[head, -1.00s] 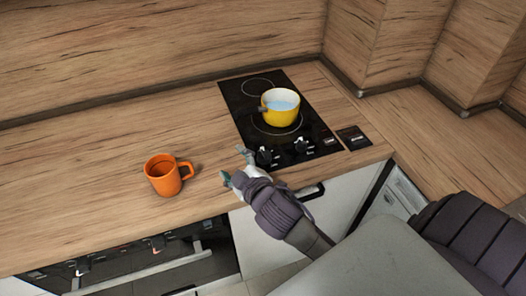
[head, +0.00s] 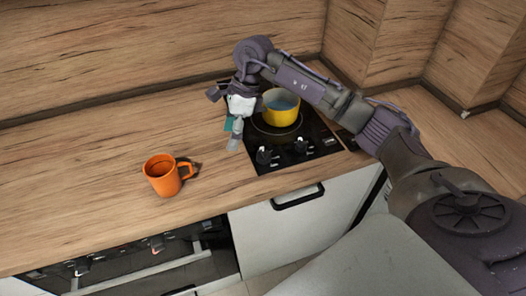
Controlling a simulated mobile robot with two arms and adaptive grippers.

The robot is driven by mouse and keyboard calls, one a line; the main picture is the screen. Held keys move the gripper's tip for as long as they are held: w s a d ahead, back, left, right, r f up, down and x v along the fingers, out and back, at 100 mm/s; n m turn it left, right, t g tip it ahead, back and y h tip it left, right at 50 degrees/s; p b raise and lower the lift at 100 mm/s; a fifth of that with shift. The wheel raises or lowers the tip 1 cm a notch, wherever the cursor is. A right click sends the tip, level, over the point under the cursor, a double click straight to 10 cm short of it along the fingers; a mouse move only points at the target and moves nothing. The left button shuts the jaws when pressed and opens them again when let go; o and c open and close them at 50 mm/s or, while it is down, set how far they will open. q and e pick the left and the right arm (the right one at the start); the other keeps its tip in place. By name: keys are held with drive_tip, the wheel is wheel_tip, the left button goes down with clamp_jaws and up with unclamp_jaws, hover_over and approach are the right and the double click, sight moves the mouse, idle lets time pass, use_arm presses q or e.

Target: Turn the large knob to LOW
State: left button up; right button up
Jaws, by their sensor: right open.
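The black cooktop (head: 318,134) is set in the wooden counter. Two knobs stand at its front edge: a left knob (head: 264,156) and a right knob (head: 300,146). Their markings are too small to read, and I cannot tell which is the large one. My right gripper (head: 234,134) is open and points down at the cooktop's left edge, above and left of the left knob, apart from both knobs. My left gripper is not in view.
A yellow pot (head: 283,113) with bluish contents stands on the cooktop, close to my right gripper and forearm. An orange mug (head: 162,177) stands on the counter to the left. An oven front (head: 150,262) and a cabinet door handle (head: 298,196) are below.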

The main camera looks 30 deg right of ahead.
sight(264, 151)
drive_tip(key=d+r+g+h, duration=0.1)
drive_tip(key=d+r+h, duration=0.25)
drive_tip(key=d, duration=0.55)
drive_tip(key=shift+m, duration=0.3)
drive_tip(key=f+p, duration=0.1)
drive_tip(key=f, duration=0.3)
drive_tip(key=s+f+p, duration=0.1)
drive_tip(key=f, duration=0.4)
drive_tip(key=f+p, duration=0.1)
drive_tip(key=f, duration=0.3)
drive_tip(key=shift+s+a+f, duration=0.15)
drive_tip(key=shift+s+a, duration=0.05)
drive_tip(key=shift+s, duration=0.05)
drive_tip(key=shift+f+p, duration=0.3)
drive_tip(key=shift+f, duration=0.4)
drive_tip(key=c, duration=1.1)
